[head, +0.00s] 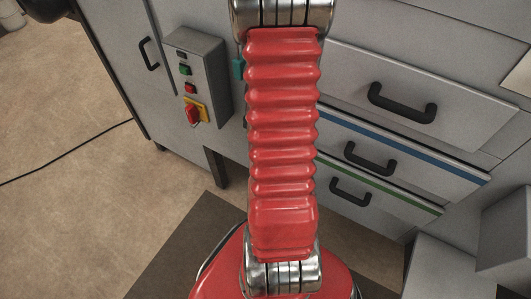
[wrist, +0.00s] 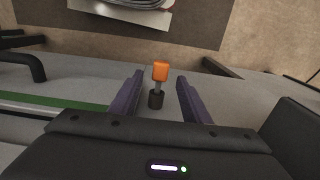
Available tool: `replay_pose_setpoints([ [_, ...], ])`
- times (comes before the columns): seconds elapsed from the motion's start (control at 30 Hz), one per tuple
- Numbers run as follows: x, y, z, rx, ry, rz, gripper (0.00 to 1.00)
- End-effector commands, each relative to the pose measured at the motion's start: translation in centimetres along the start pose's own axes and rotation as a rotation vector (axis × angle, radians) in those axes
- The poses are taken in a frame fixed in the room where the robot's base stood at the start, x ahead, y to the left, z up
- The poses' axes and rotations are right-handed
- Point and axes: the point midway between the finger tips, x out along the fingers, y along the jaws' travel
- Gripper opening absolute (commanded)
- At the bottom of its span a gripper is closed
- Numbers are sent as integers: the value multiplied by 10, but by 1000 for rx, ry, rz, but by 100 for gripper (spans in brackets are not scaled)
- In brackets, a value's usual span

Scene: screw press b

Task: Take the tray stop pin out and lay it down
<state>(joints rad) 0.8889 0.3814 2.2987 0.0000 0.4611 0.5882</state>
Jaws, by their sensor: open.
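The tray stop pin appears to be the piece with an orange head (wrist: 160,71) and a thin grey shaft, seen in the wrist view. Its lower end meets a dark round socket (wrist: 156,99) on the grey cabinet. My gripper (wrist: 160,77) is open, with one dark finger on each side of the pin and a visible gap to both. The pin is not gripped. In the head view my red arm covers the middle, and neither the pin nor my gripper shows there.
The cabinet has black-handled drawers, one with a blue stripe (head: 398,145) and one with a green stripe (head: 390,186). A control box (head: 198,78) with buttons and a red-and-yellow switch juts out at the left. Brown floor (head: 90,215) is open there, with a black cable across it.

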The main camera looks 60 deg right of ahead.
Motion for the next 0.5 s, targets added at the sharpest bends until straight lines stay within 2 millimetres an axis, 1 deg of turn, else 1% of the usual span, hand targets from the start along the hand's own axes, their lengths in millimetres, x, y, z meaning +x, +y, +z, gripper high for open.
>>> replay_pose_setpoints([
  [0.1,13,0,0,0,-2,2,43],
  [0.2,20,1,0,1,-2,1,43],
  [0.33,25,0,0,1,-1,0,43],
  [0.5,25,0,0,1,0,0,43],
])
